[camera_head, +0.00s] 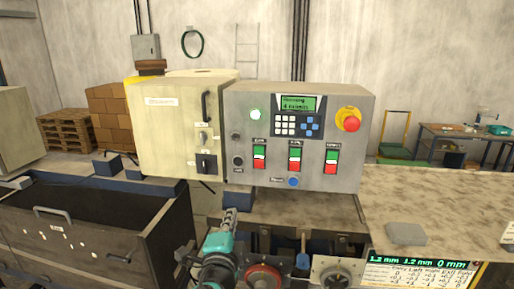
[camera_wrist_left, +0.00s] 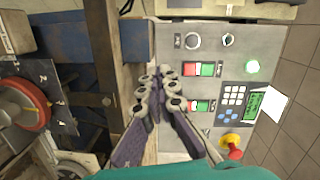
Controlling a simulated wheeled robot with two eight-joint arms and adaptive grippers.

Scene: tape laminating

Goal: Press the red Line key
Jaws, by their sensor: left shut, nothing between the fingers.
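The grey control panel (camera_head: 300,170) carries three columns of green, white and red keys: left red key (camera_head: 259,164), middle red key (camera_head: 294,166) and right red key (camera_head: 330,169). Their labels are too small to read, so I cannot tell which is Line. In the left wrist view the panel is turned sideways, with one red key (camera_wrist_left: 189,69) clear and another red key (camera_wrist_left: 192,105) close beside the fingertips. My left gripper (camera_head: 230,214) is shut and empty, below and in front of the panel; its fingers also show in the wrist view (camera_wrist_left: 160,92). My right gripper is not in view.
A red emergency stop (camera_head: 351,123), keypad (camera_head: 285,125), lit green display (camera_head: 297,103) and blue button (camera_head: 293,182) share the panel. A cream cabinet (camera_head: 170,130) adjoins it. A red dial (camera_head: 264,279) and a grey handwheel (camera_head: 336,277) sit low in front.

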